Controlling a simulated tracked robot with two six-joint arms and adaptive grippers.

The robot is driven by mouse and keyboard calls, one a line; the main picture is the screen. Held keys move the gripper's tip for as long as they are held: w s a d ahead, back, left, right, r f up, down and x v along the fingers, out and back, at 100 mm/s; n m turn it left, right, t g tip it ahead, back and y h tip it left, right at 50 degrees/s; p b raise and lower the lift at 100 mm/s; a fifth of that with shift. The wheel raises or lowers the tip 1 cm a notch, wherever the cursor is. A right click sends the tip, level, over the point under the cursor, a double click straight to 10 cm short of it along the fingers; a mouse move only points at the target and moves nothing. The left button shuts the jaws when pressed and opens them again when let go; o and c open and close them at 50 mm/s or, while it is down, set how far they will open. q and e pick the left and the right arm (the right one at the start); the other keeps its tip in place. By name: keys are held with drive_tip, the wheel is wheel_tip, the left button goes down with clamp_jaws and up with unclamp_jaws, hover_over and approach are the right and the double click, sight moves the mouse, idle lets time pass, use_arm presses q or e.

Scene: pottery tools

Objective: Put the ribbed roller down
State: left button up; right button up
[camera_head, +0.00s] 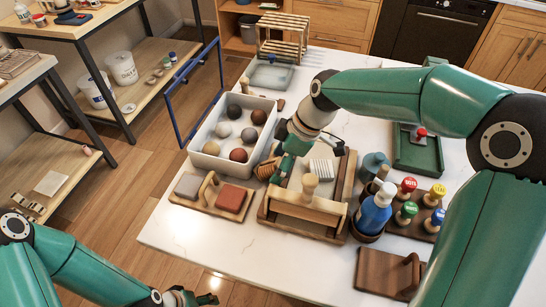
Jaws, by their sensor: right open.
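The ribbed roller, which I take to be the brown ridged piece (266,169), is at the left edge of a wooden tray (302,226), beside the white crate. My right gripper (305,153) is open above the tray, just right of the ridged piece. The gripper and wrist partly hide the tray's far side, and I cannot tell whether a finger touches the roller. A whitish ribbed block (321,170) lies in the tray, near a wooden knob-handled tool (310,182). My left gripper (203,299) is low at the bottom edge, away from the table; its finger opening is unclear.
A white crate (200,143) of several balls stands left of the tray, with a board of two blocks (181,203) in front. A wooden rack (283,35) is behind.

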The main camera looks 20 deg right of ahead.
drive_tip(key=shift+f, duration=0.2)
drive_tip(key=shift+s+a, duration=0.1)
drive_tip(key=shift+s, duration=0.05)
drive_tip(key=c, duration=1.3)
drive_tip(key=shift+f, duration=0.1)
drive_tip(key=shift+c, duration=0.4)
